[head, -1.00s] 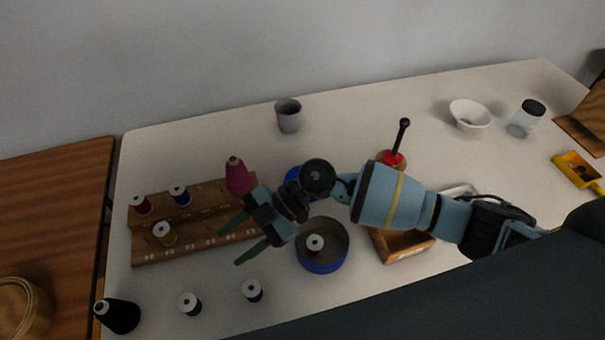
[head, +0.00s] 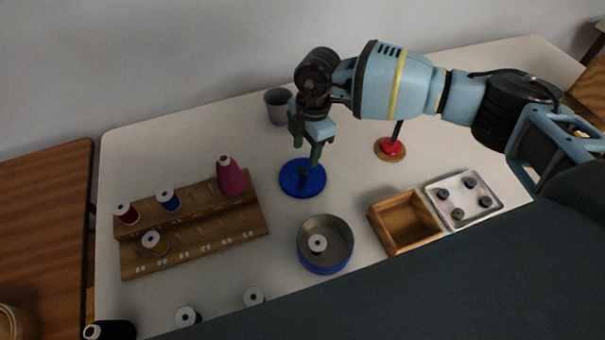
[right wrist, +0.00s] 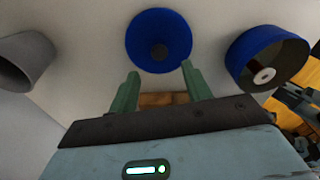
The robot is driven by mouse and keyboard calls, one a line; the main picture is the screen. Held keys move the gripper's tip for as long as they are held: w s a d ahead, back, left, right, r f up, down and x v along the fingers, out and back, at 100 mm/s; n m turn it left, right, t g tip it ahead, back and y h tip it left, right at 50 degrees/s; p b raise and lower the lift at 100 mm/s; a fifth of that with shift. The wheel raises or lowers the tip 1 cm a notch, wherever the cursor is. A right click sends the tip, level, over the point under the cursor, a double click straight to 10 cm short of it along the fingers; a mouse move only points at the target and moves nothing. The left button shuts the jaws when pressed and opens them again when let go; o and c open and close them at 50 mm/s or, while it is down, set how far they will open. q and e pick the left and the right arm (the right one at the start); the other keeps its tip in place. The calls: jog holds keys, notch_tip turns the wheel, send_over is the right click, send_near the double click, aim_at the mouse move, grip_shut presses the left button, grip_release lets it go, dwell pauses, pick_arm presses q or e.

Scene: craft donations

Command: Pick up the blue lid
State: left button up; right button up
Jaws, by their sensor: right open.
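The blue lid (head: 303,180) is a flat round disc with a dark knob at its middle, lying on the white table. It also shows in the right wrist view (right wrist: 160,30), just beyond the fingertips. My right gripper (head: 307,158) is above the lid, pointing down, with its green fingers apart and nothing between them. In the right wrist view the gripper (right wrist: 160,75) has the dark knob between the lines of its two fingers, a little ahead of the tips.
A blue tin (head: 325,246) with a spool inside stands in front of the lid.

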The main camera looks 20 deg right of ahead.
aim_at(303, 170)
jog(key=shift+a+f, duration=0.15)
jog(key=shift+f, duration=1.55)
jog(key=shift+a+f, duration=0.15)
jog(key=shift+f, duration=1.5)
jog(key=shift+c, duration=0.4)
jog(key=c, duration=1)
